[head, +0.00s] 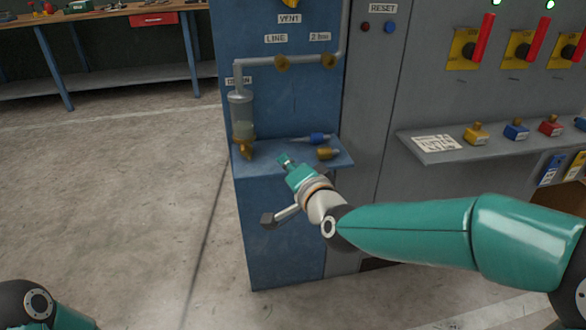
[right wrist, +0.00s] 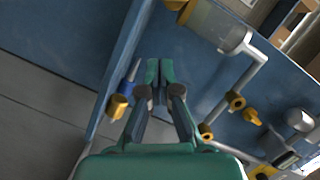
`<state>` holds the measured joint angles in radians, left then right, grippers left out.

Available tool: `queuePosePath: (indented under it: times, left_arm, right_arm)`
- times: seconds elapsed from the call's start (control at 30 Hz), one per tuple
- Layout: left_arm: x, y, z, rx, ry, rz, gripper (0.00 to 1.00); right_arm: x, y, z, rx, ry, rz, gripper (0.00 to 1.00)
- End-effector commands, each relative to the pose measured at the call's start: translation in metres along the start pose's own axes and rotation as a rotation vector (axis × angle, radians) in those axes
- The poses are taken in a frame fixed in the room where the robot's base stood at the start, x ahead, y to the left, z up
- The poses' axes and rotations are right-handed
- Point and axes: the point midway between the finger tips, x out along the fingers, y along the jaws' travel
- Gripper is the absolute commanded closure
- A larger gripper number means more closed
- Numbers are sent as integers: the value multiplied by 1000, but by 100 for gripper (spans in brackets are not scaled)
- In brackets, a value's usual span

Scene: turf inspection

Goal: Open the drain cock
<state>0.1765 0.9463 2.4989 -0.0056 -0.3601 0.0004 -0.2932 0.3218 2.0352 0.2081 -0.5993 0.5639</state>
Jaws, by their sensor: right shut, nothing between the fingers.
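The drain cock is a small brass fitting (head: 243,149) under a clear bowl (head: 242,115) on the left of the blue panel, below a partly hidden label. In the right wrist view the bowl (right wrist: 222,28) is at the top, with the brass cock (right wrist: 176,4) at the frame edge. My right gripper (head: 284,160) is shut and empty over the small blue shelf, right of the cock and apart from it. Its closed fingers also show in the right wrist view (right wrist: 160,72). The cock's exact handle position is too small to tell. My left gripper is out of view.
A blue-ended fitting (head: 318,138) and a brass-coloured one (head: 327,153) lie on the blue shelf (head: 343,160) close to my right gripper. A grey pipe (head: 300,60) with brass valves runs above. A grey ledge (head: 440,155) with several coloured padlocks is to the right.

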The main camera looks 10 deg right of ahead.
Motion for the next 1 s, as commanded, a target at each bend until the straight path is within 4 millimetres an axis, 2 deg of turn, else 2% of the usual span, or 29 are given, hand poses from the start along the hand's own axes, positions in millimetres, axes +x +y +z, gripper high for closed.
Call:
queuePosePath:
  times: [0.13, 0.27, 0.37, 0.57, 0.67, 0.77, 0.83, 0.9, 1.0]
  left_arm:
    - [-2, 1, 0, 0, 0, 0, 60]
    - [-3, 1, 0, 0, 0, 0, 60]
    - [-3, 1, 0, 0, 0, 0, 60]
    - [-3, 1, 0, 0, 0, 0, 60]
    - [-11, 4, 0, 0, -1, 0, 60]
    - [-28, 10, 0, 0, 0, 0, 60]
    - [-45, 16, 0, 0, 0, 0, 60]
    - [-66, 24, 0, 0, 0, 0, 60]
    - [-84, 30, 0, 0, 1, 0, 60]
  right_arm:
    - [-21, 0, 0, 0, 0, -1, 100]
    - [-29, 0, 0, -20, 1, -1, 78]
    - [-30, -2, -4, -97, 20, -11, 62]
    - [-36, -6, -36, -439, 199, -14, 62]
    - [-40, -2, -42, -687, 297, 51, 62]
    - [-45, -3, -31, -961, 353, 144, 62]
    - [-50, -6, -12, -1160, 360, 213, 62]
    - [-58, -12, 16, -1344, 336, 263, 62]
    - [-65, -15, 59, -1438, 266, 253, 62]
